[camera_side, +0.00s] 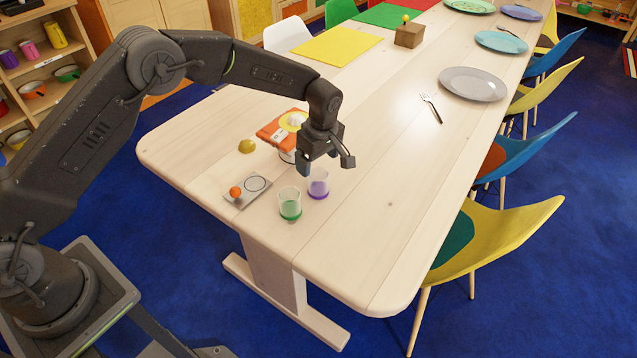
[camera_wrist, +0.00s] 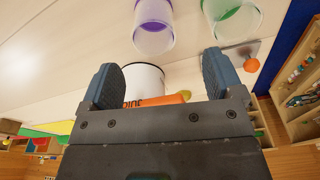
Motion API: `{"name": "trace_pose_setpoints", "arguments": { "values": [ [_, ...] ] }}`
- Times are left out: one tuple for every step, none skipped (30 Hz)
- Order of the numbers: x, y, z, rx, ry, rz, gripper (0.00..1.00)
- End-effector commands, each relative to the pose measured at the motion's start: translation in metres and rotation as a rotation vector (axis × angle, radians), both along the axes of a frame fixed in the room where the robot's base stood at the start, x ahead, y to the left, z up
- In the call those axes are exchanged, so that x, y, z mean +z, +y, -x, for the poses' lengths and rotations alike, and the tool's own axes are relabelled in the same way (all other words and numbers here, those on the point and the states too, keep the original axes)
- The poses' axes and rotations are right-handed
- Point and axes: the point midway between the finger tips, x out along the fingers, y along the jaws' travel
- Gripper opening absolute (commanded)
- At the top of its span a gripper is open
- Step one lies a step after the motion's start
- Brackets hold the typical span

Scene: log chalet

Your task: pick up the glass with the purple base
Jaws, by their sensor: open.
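The glass with the purple base (camera_side: 318,186) stands upright on the pale wooden table, just below my gripper (camera_side: 322,168) in the side view. In the wrist view the purple glass (camera_wrist: 153,28) is at the top centre, beyond my fingertips. My gripper (camera_wrist: 161,64) is open, and no glass is between its fingers. A glass with a green base (camera_side: 290,204) stands close beside the purple one, to its left in the side view. The green glass also shows in the wrist view (camera_wrist: 232,20), at the top right, partly cut off.
A white cylindrical container (camera_wrist: 145,82) with dark lettering shows between my fingers in the wrist view. An orange packet (camera_side: 270,133), a yellowish lump (camera_side: 247,146) and a grey board (camera_side: 257,184) with an orange ball (camera_side: 235,191) are nearby. The table right of the glasses is clear.

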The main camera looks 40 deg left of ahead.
Motion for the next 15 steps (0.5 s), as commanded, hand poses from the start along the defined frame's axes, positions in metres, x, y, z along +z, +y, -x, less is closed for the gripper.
{"name": "trace_pose_setpoints", "arguments": {
  "values": [
    [-0.011, 0.002, 0.0, 0.0, 0.004, -0.001, 0.87],
    [-0.016, 0.002, 0.0, 0.0, 0.002, 0.0, 0.87],
    [-0.021, 0.003, 0.0, 0.0, 0.003, -0.001, 0.87],
    [-0.026, 0.003, 0.0, 0.0, 0.003, -0.001, 0.87],
    [-0.029, 0.003, -0.001, 0.0, 0.002, 0.0, 0.87],
    [-0.032, 0.004, -0.001, 0.0, 0.0, 0.0, 0.87],
    [-0.034, 0.004, -0.001, 0.0, 0.0, 0.0, 0.87],
    [-0.036, 0.004, -0.001, 0.0, 0.0, 0.0, 0.87],
    [-0.037, 0.004, -0.001, 0.0, 0.0, 0.0, 0.87],
    [-0.039, 0.004, -0.001, 0.0, 0.001, 0.0, 0.87],
    [-0.041, 0.004, -0.002, -0.001, 0.001, 0.0, 0.87],
    [-0.045, 0.004, -0.003, -0.001, 0.001, 0.0, 0.87],
    [-0.049, 0.004, -0.004, -0.001, 0.001, 0.0, 0.87],
    [-0.053, 0.004, -0.004, -0.001, 0.002, 0.0, 0.87],
    [-0.06, 0.004, -0.006, -0.001, 0.001, 0.0, 0.87]
  ]
}}
